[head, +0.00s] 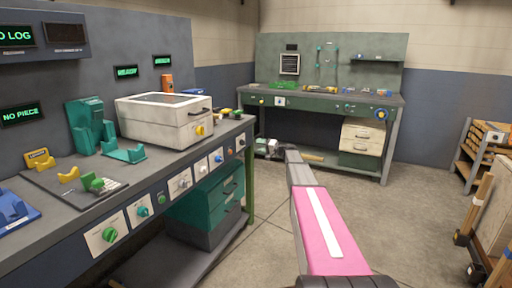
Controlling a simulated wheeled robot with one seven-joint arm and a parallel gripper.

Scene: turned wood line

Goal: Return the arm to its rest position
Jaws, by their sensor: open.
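My arm (323,228) reaches forward from the bottom centre, with a pink link marked by a white stripe and a grey link (301,173) beyond it. My gripper (263,147) shows small at the far end, just left of the arm's tip, in front of the dark space under the back bench. It is open. I see nothing held in it, though its fingers are too small to make out in detail.
A long workbench (65,215) on the left carries a white lidded box (165,120), green fixtures (88,125) and knobs. A green bench (335,103) stands at the back. A wooden rack (483,150) and a cart (478,215) stand right. Floor (400,220) between is clear.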

